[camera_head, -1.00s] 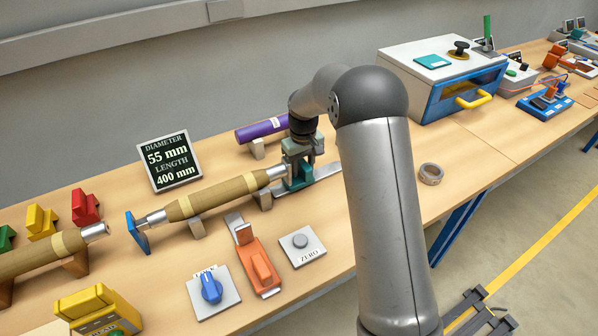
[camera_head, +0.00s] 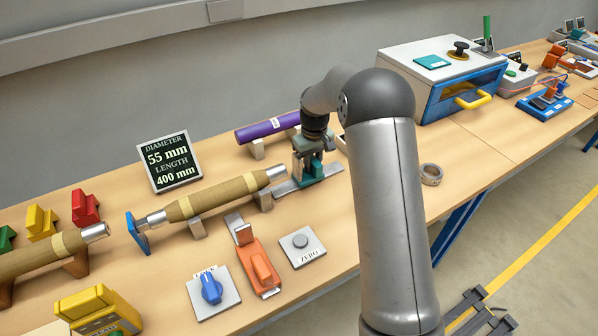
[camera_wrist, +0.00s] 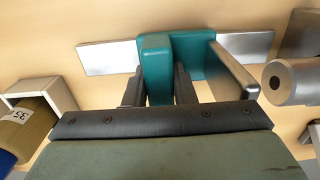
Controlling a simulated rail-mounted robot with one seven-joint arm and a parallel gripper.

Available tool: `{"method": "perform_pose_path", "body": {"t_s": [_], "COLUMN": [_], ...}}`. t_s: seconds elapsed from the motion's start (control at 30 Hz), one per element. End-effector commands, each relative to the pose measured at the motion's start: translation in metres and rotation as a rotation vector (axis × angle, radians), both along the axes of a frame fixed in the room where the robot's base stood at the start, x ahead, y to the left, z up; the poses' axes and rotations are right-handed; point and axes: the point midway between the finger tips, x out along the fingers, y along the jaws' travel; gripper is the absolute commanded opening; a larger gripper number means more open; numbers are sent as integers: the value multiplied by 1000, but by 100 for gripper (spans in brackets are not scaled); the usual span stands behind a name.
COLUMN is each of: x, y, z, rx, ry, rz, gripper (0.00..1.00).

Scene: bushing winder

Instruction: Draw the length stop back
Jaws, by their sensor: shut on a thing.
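The length stop is a teal slider (camera_head: 314,172) on a flat metal rail (camera_head: 288,187), to the right of the brown wrapped bushing (camera_head: 218,193). My gripper (camera_head: 307,160) reaches down onto it. In the wrist view, my gripper (camera_wrist: 158,78) has one finger on each side of the stop's upright teal handle (camera_wrist: 155,60) and is shut on it. The stop's metal face plate (camera_wrist: 232,72) stands apart from the bushing's metal end (camera_wrist: 290,80), with a narrow gap between them. The rail (camera_wrist: 108,58) shows on both sides of the stop.
A display (camera_head: 169,161) reads diameter 55 mm, length 400 mm. A purple roll (camera_head: 268,127) lies on supports behind the stop. A ZERO button (camera_head: 301,243), orange clamp (camera_head: 258,266) and blue knob (camera_head: 211,288) are in front. A tape ring (camera_head: 431,174) lies right of my arm.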

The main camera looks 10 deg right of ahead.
Motion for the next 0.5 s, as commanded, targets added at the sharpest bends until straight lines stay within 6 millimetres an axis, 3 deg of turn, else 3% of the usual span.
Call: {"method": "perform_pose_path", "body": {"t_s": [0.5], "x": [10], "y": [-25], "z": [1], "rx": [-1], "ry": [-1], "rz": [-1], "gripper": [1]}}
